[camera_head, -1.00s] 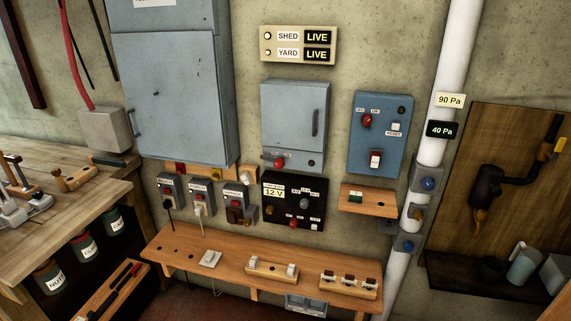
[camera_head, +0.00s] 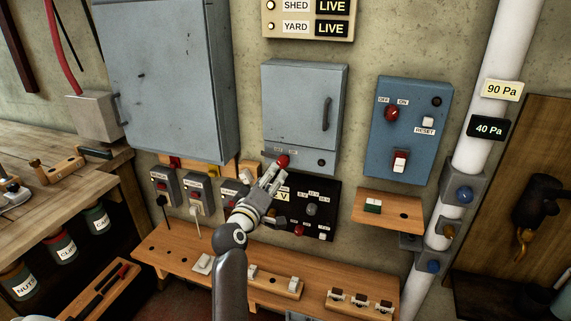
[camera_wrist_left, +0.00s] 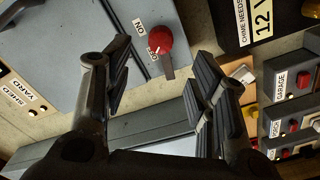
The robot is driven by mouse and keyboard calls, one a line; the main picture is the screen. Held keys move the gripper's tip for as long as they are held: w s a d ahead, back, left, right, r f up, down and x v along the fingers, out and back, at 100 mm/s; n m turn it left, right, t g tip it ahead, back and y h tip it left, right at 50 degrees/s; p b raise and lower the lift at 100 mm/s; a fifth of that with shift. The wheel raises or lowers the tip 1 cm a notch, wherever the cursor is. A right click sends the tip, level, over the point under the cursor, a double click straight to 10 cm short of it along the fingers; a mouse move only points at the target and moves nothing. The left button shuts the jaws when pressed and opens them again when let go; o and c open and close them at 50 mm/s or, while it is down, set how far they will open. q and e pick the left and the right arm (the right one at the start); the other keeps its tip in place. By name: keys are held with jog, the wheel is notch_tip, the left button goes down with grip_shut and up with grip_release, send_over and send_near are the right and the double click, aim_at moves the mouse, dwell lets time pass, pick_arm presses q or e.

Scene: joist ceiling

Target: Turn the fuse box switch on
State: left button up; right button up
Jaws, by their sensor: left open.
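The grey fuse box (camera_head: 296,105) hangs on the wall in the middle of the head view, its door closed. Its red rotary switch (camera_head: 283,161) is at the lower edge. In the left wrist view the red switch (camera_wrist_left: 158,41) has ON and OFF labels beside it; its exact setting is hard to tell. My left gripper (camera_head: 272,178) is open, just below and in front of the switch. In the left wrist view its two fingers (camera_wrist_left: 160,82) stand apart, with the switch showing between and beyond them. I see no contact. My right gripper is not in view.
A black 12 V panel (camera_head: 322,203) sits right below the box, partly behind my gripper. A blue panel (camera_head: 408,125) with another red knob is to the right. Small switch boxes (camera_head: 198,190) are at left. A wooden shelf (camera_head: 180,258) runs below.

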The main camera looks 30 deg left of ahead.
aim_at(281, 165)
pick_arm(q)
jog(key=b+x, duration=0.1)
jog(key=x, duration=0.3)
jog(key=b+x, duration=0.2)
jog(key=x, duration=0.2)
jog(key=shift+w+f, duration=0.25)
jog(key=shift+w+a+r+b, duration=0.15)
jog(key=shift+w+b, duration=0.3)
jog(key=shift+w, duration=0.25)
jog(key=c, duration=0.4)
grip_shut()
